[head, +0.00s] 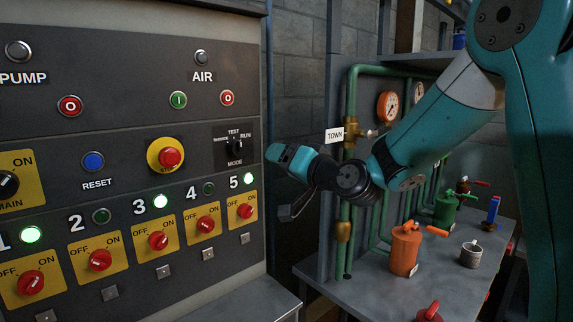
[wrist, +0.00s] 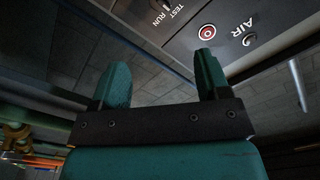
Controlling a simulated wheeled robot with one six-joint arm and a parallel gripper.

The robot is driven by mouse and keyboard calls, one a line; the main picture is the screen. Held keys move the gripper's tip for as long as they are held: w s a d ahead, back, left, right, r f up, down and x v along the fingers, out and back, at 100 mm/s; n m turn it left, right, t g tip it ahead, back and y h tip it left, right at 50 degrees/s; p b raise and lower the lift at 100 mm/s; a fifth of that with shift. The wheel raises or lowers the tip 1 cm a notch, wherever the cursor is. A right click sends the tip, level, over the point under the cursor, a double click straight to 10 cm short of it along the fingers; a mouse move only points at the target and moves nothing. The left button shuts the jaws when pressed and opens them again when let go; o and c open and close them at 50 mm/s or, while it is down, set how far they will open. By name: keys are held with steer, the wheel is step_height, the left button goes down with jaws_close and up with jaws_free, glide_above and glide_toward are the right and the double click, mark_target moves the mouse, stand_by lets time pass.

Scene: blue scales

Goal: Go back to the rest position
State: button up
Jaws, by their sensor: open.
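My gripper (head: 282,184) is at the end of the teal arm, in the air to the right of the dark control panel (head: 130,60), apart from its switches. In the wrist view my gripper (wrist: 160,80) shows two teal fingers spread apart with nothing between them. Beyond the fingers, the panel's AIR section with a red button (wrist: 207,31) shows upside down.
Green pipes with a TOWN label (head: 335,135) and gauges (head: 387,107) stand on the wall behind my arm. The grey bench (head: 345,297) holds an orange can (head: 405,250), a green can (head: 446,209) and a small grey cup (head: 470,254). A red-handled item (head: 430,312) is at the front.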

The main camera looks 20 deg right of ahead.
steer(key=s+a+f+n+g+y, duration=0.1)
steer(key=s+a+f+n+g, duration=0.2)
steer(key=s+a+n+g, duration=0.25)
steer(key=s+a+f+n+g+y, duration=0.1)
steer(key=s+a+f+n+g, duration=0.2)
steer(key=s+a, duration=0.5)
steer(key=s+d+f+n+g+h, duration=0.1)
steer(key=s+g, duration=0.3)
steer(key=s, duration=0.5)
steer(key=s+d+f+n+g+h, duration=0.1)
steer(key=s+d+f+g+h, duration=0.1)
steer(key=s, duration=0.8)
steer(key=f+g, duration=0.1)
steer(key=g, duration=0.1)
steer(key=shift+s+d+n+g, duration=0.15)
steer(key=shift+s+n+g, duration=0.05)
steer(key=shift+n+g, duration=0.15)
steer(key=shift+f, duration=0.1)
